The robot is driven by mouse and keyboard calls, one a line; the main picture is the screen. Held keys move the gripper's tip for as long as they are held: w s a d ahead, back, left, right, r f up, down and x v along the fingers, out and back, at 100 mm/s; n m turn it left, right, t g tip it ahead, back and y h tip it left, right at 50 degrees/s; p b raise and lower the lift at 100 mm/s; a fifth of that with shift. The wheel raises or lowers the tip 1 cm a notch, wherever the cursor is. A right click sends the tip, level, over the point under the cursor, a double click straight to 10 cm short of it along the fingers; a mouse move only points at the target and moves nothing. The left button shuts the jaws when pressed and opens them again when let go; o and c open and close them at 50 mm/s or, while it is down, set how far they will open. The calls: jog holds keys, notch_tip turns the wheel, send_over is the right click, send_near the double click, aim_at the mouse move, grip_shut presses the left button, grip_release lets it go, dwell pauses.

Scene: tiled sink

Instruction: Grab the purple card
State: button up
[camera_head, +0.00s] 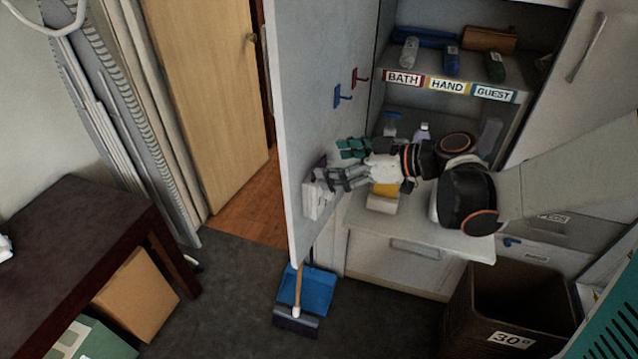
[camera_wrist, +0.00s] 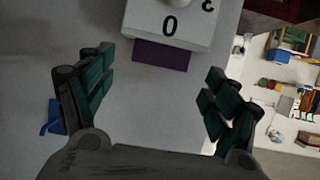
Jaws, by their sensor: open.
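The purple card (camera_wrist: 160,55) shows in the wrist view as a dark purple strip sticking out from the edge of a white box (camera_wrist: 168,22) marked with "0". The box (camera_head: 315,202) is on the inner face of the open cabinet door in the head view. In the head view my gripper (camera_head: 338,166) is close to the door and box.
The open door (camera_head: 318,75) carries red (camera_head: 360,78) and blue (camera_head: 342,97) hooks. A yellow and white item (camera_head: 382,203) is on the counter below my arm. A blue dustpan (camera_head: 318,290) lies below.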

jog(key=shift+x, duration=1.2)
jog(key=shift+d, duration=0.1)
jog(key=c, duration=0.9)
jog(key=shift+r, duration=0.1)
